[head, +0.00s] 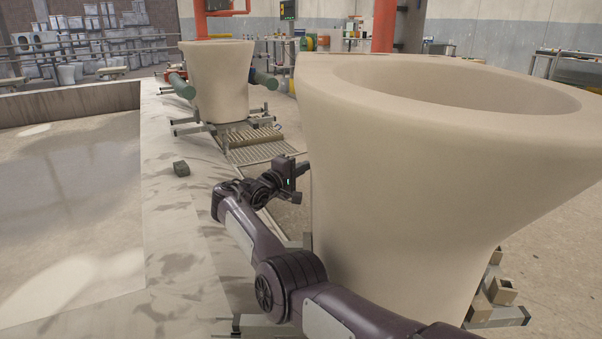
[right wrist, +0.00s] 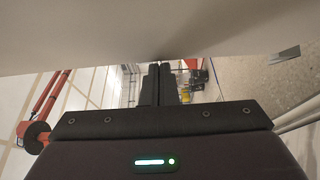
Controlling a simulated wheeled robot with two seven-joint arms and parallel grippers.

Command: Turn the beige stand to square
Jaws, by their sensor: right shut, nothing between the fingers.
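The large beige stand (head: 400,150), a flared ceramic form with an open oval rim, fills the right of the head view, upright on a metal frame. Its pale surface (right wrist: 150,35) spans the top of the right wrist view. My right arm reaches along its left side. My right gripper (head: 301,168) is at that side, shut and empty; in the right wrist view its two dark fingers (right wrist: 158,68) lie together, tips at the edge of the beige surface. I cannot tell if they touch it. My left gripper is not in view.
A second beige stand (head: 221,85) stands further back on a metal frame, between green-ended rollers. Grey brackets (head: 497,315) show under the near stand.

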